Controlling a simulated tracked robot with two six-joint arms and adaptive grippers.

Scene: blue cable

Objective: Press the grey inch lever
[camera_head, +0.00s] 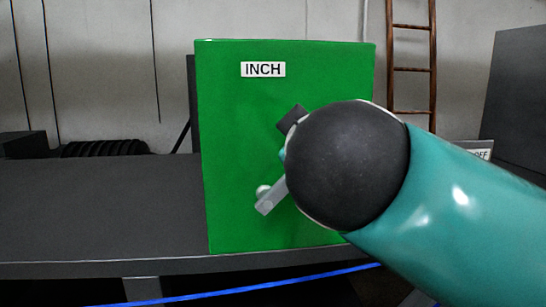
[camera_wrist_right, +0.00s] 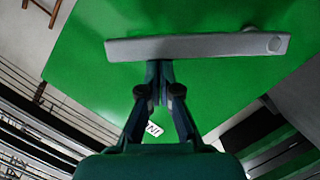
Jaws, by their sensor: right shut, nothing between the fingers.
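A green box (camera_head: 235,150) with an INCH label (camera_head: 263,69) stands upright on the dark table. The grey inch lever (camera_head: 271,196) is on its front face, tilted, with its upper part hidden behind my right arm. In the right wrist view the lever (camera_wrist_right: 200,46) runs nearly level across the green face, with a round pivot or knob at its right end. My right gripper (camera_wrist_right: 160,72) is shut and empty, its tips at the lever's lower edge in that view. I cannot tell whether they touch it. My left gripper is not in view.
The dark table (camera_head: 100,205) is clear to the left of the box. A blue cable (camera_head: 270,282) runs below the table's front edge. A partly hidden sign ending in OFF (camera_head: 481,154) shows behind my right arm. A brown ladder (camera_head: 412,70) leans at the back wall.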

